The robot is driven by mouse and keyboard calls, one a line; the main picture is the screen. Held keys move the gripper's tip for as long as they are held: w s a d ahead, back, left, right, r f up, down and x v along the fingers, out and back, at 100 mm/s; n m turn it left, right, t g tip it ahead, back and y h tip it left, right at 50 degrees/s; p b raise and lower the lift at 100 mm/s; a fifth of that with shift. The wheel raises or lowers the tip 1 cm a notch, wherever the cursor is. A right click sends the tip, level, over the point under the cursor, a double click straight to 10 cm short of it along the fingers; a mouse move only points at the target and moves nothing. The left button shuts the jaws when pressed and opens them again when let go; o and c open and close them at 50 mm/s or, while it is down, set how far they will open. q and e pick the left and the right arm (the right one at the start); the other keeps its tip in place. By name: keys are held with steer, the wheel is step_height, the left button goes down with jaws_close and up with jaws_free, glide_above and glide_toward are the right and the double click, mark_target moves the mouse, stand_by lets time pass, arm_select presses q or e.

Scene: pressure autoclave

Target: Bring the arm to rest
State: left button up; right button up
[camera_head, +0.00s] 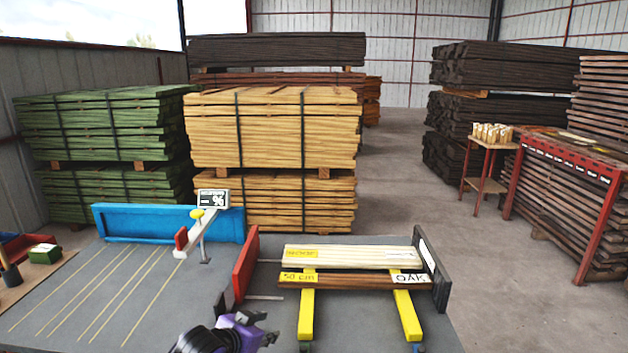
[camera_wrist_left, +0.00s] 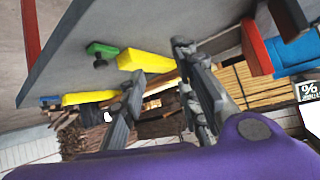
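My left gripper (camera_head: 268,327), purple with dark fingers, is at the bottom middle of the head view, over the front of the grey table (camera_head: 100,290). In the left wrist view its two fingers (camera_wrist_left: 160,68) stand apart with nothing between them. It is left of the two yellow rails (camera_head: 306,315) and apart from the boards. A pale board (camera_head: 345,257) and a brown board (camera_head: 350,283) lie across the rails, with "50 cm" and "OAK" labels. My right gripper is in neither view.
A red plate (camera_head: 246,262) and a dark end plate (camera_head: 432,268) flank the boards. A meter with a "%" display (camera_head: 213,198) stands by a blue panel (camera_head: 165,223). Timber stacks (camera_head: 270,130) stand behind. A red rack (camera_head: 570,155) is at right. The table's left part is clear.

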arm_select(q)
steer(key=s+a+f+n+y, duration=0.1)
steer(key=s+f, duration=0.5)
steer(key=s, duration=0.9)
steer(key=s+a+f+n+y+p, duration=0.1)
steer(key=s+a+f+n, duration=0.2)
steer(key=s, duration=1.1)
steer(key=s+a+f+n+g+y, duration=0.1)
steer(key=s+a+f+n, duration=0.1)
steer(key=s+f, duration=0.8)
steer(key=s+a, duration=0.1)
steer(key=s, duration=0.4)
steer(key=shift+s+y, duration=0.3)
steer(key=shift+s, duration=0.05)
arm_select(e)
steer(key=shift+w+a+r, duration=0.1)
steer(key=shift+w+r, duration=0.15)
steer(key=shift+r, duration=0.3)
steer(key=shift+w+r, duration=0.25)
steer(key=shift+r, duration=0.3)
arm_select(q)
steer(key=shift+a, duration=0.1)
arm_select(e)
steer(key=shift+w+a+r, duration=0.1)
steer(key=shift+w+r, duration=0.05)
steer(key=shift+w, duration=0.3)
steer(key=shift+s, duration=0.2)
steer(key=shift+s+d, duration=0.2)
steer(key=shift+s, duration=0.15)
